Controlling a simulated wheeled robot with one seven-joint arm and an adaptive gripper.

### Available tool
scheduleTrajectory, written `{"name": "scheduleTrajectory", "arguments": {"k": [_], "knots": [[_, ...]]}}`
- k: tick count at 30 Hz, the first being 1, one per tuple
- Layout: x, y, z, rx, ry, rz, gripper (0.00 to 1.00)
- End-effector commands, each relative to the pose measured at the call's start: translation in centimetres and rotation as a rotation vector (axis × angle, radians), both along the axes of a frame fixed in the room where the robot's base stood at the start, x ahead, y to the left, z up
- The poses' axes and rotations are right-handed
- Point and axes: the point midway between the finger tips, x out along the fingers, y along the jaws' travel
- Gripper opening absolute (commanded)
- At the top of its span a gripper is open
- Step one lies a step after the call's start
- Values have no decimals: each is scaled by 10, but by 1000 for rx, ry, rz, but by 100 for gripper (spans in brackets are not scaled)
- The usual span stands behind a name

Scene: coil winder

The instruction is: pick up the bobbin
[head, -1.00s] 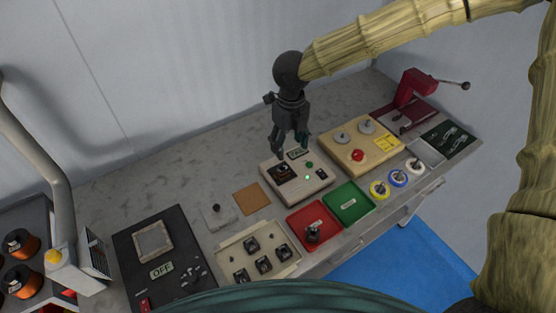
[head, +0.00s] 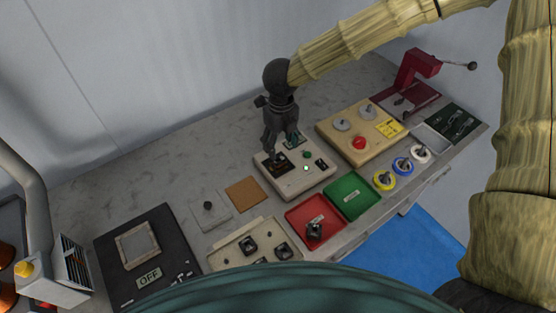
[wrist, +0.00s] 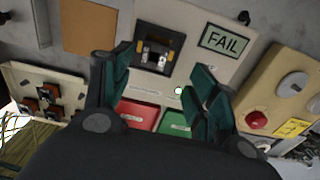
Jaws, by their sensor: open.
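A light tester box (head: 318,180) stands on the bench, its dark square seat (head: 279,169) under my gripper. In the wrist view the seat (wrist: 158,48) has a black frame with orange and metallic parts inside; this looks like a seated bobbin, but I cannot tell for sure. The tester's display (wrist: 226,41) reads FAIL. My gripper (head: 281,150) is open and points down above the tester. In the wrist view its teal fingers (wrist: 160,78) are spread, with nothing between them. Another dark bobbin (head: 314,231) sits in the red tray (head: 297,215).
A green tray (head: 350,197) adjoins the red one. A cream tray (head: 225,261) holds several bobbins. A wooden board (head: 335,137) with a red button is right of the tester. A cork square (head: 245,194) and grey plate (head: 211,213) lie left. The wall runs behind the bench.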

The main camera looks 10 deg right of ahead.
Motion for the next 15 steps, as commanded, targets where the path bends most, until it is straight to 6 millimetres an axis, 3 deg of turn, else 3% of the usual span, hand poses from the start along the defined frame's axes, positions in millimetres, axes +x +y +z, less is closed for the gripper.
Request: {"name": "scheduleTrajectory", "arguments": {"k": [15], "knots": [[-3, 6, -35, -1, 4, 0, 59]]}}
